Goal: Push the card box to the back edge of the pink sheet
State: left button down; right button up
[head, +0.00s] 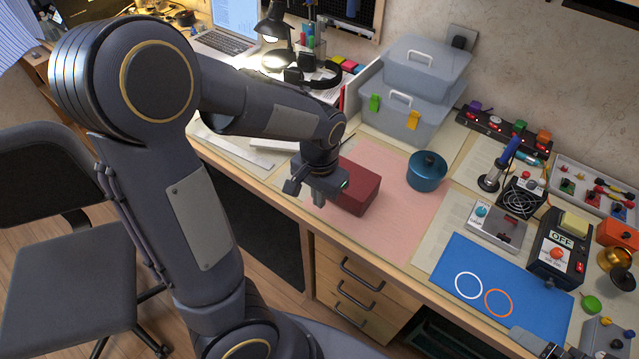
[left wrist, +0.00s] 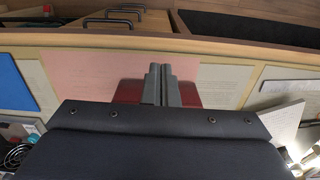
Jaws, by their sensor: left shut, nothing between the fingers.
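The card box is a dark red block (head: 358,188) lying on the left part of the pink sheet (head: 405,218). In the left wrist view the red box (left wrist: 128,91) shows on both sides of my fingers, its middle hidden behind them. My left gripper (head: 318,198) is shut and empty, pointing down at the box's near left side. I cannot tell whether the fingers touch it. The pink sheet also shows in the left wrist view (left wrist: 85,72). A dark grey part at the bottom right of the head view seems to be my right gripper (head: 540,347), mostly cut off.
Grey storage boxes (head: 405,115) stand behind the sheet. Headphones (head: 318,78) and a lamp (head: 275,40) are at the back left. A blue mat (head: 490,270) lies to the right. The sheet's front right is clear.

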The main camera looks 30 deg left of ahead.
pick_arm(q)
notch_tip(320, 180, down, 4)
jog(key=shift+b, duration=0.3)
jog(key=w, duration=0.2)
jog(key=shift+w+d+r+p, duration=0.1)
jog(key=shift+w+r+p, duration=0.15)
jog(key=shift+w+p, duration=0.05)
jog(key=shift+w+d, duration=0.1)
jog(key=shift+w, duration=0.6)
